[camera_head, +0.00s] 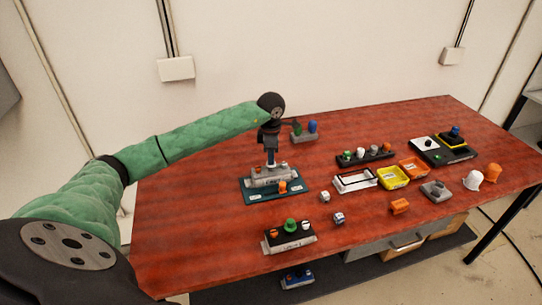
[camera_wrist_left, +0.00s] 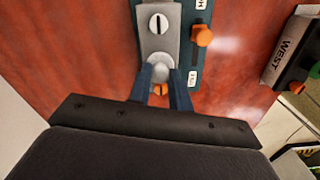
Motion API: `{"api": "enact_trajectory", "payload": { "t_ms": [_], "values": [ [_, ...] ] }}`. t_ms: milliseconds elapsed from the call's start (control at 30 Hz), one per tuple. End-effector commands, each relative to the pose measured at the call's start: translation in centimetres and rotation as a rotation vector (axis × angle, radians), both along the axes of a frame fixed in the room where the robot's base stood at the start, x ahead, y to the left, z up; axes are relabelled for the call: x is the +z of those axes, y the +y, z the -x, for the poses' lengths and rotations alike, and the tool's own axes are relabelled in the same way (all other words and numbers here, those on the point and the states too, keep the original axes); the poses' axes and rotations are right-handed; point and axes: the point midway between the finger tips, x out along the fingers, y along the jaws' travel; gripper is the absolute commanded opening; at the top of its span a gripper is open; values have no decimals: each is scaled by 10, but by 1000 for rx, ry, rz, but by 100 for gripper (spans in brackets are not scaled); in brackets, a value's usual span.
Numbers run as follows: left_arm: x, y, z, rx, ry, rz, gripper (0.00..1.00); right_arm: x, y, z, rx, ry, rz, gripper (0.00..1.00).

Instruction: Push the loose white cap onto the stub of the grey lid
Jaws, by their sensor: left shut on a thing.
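My left gripper (camera_head: 270,158) points down over a grey block (camera_head: 270,178) on a teal plate (camera_head: 258,196). In the left wrist view its two fingers (camera_wrist_left: 162,84) are shut on a pale rounded cap or knob (camera_wrist_left: 160,69). This sits at the near end of the grey lid-like top (camera_wrist_left: 158,45); whether it is seated on a stub or just above cannot be told. A white slotted cap (camera_wrist_left: 158,24) is at the far end of that top. A bit of orange shows between the fingers. My right gripper is not in view.
An orange knob (camera_head: 283,186) stands on the plate beside the block. A black-topped block with knobs (camera_head: 289,238) is nearer. Small pale pieces (camera_head: 325,197), yellow (camera_head: 393,178) and orange trays, and a large white cap (camera_head: 473,180) lie right. The table's left side is clear.

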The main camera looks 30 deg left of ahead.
Motion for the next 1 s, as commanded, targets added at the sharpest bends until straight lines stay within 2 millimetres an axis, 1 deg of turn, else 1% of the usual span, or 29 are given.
{"api": "enact_trajectory", "payload": {
  "t_ms": [233, 267, 300, 367, 400, 567, 600, 700, 1000],
  "values": [
    [0, 0, 0, 0, 0, 0, 0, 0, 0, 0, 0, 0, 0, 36],
    [0, 0, 0, 0, 0, 0, 24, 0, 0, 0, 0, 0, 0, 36],
    [0, 0, 0, 0, 0, 0, 32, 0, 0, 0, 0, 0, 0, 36],
    [0, 0, 0, 0, 0, 0, 43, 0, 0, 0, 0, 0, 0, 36],
    [0, 0, 0, 0, 0, 0, 45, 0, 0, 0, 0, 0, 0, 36],
    [0, 0, 0, 0, 0, 0, 45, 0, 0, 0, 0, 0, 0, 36],
    [0, 0, 0, 0, 0, 0, 49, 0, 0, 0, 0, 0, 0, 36],
    [0, 0, 0, 0, 0, 0, 67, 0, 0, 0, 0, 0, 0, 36],
    [1, 0, 0, 0, 0, 0, 67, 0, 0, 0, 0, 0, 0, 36]
  ]
}}
